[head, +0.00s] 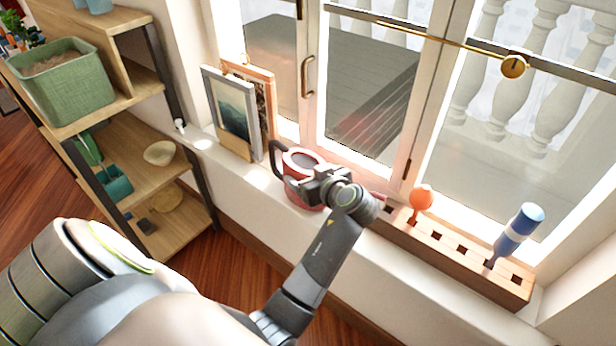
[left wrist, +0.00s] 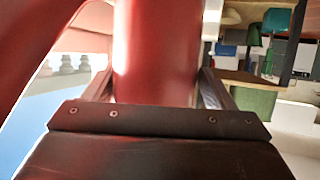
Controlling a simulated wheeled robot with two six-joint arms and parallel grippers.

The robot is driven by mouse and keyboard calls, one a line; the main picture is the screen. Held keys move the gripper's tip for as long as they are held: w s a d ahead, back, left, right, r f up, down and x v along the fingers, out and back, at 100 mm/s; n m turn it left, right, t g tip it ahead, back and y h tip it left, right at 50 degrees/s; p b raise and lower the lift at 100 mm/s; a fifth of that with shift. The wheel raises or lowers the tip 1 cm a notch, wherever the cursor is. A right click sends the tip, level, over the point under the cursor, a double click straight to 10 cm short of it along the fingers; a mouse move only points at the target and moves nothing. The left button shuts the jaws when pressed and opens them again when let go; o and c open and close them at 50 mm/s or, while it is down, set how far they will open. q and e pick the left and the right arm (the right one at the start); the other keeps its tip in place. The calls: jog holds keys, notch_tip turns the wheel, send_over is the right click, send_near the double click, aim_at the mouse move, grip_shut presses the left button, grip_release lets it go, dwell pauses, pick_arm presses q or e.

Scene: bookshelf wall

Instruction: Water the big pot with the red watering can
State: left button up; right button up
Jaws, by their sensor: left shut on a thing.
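The red watering can (head: 291,178) stands upright at the window sill, with its dark handle to the left; whether it touches the sill is hard to tell. My left gripper (head: 318,180) is at its right side and covers part of it. In the left wrist view a red rounded part of the can (left wrist: 155,50) sits between the two fingers, and the gripper is shut on it. A large green square pot (head: 72,92) filled with soil stands on the shelf at the upper left, well away from the can. My right gripper is not in view.
Framed pictures (head: 232,115) lean left of the can. A wooden block with square holes (head: 455,250) holds an orange item (head: 421,198) and a blue item (head: 520,228) on the right. The wooden shelf (head: 130,105) also carries bowls. Window panes stand behind the can.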

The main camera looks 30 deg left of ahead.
pick_arm(q)
notch_tip(320, 180, up, 10)
jog(key=shift+p, duration=0.7)
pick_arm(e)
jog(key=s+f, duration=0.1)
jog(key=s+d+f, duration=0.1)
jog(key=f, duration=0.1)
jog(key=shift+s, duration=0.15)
